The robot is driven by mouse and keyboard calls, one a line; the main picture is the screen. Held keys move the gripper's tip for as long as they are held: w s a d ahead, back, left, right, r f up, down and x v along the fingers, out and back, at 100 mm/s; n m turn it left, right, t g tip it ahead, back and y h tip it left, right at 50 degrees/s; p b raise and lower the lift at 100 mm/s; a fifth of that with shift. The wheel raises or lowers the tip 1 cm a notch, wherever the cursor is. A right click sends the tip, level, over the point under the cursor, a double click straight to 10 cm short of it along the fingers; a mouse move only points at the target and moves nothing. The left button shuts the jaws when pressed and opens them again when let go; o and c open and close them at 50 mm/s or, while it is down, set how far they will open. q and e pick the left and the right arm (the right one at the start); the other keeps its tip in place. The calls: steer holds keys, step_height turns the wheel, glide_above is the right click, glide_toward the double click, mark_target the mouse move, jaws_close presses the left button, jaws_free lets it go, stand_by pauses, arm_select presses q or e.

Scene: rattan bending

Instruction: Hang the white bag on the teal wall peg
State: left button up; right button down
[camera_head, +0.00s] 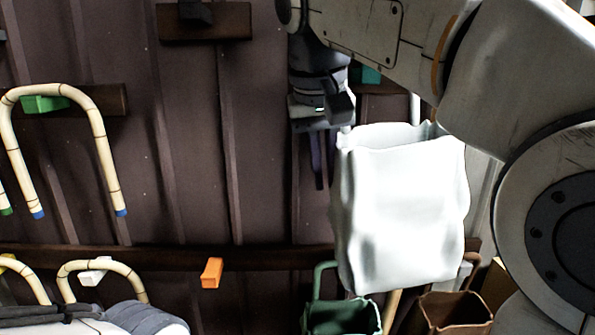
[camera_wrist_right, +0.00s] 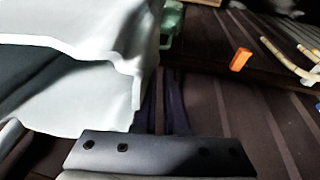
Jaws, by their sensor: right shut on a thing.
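The white bag (camera_head: 402,215) hangs upright with its mouth open in the head view; its pale side also fills the left of the right wrist view (camera_wrist_right: 100,25). My right gripper (camera_head: 342,108) is shut on it at the upper left rim; the exact grip is partly hidden. A teal peg (camera_head: 368,75) shows on the wall just behind my right arm, above the bag and mostly covered. The bag is apart from the peg in the picture; the depth gap is hard to tell. My left gripper cannot be made out.
A green peg (camera_head: 45,104) carries a bent rattan piece (camera_head: 104,150). An orange peg (camera_head: 212,272) is empty on the lower rail; a white peg (camera_head: 95,277) is left of it. A green bag (camera_head: 340,317) and a brown bag (camera_head: 455,310) hang below.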

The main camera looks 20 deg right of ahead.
steer(key=shift+w+d+f+p, duration=0.1)
steer(key=shift+w+d+p, duration=0.15)
steer(key=shift+w, duration=0.65)
steer(key=shift+w+d+f+p, duration=0.1)
steer(key=shift+w+d+p, duration=0.1)
steer(key=shift+w, duration=0.7)
steer(key=shift+w+d+f, duration=0.1)
steer(key=shift+w+f, duration=0.6)
steer(key=shift+w, duration=0.05)
steer(key=c, duration=0.9)
jaws_free()
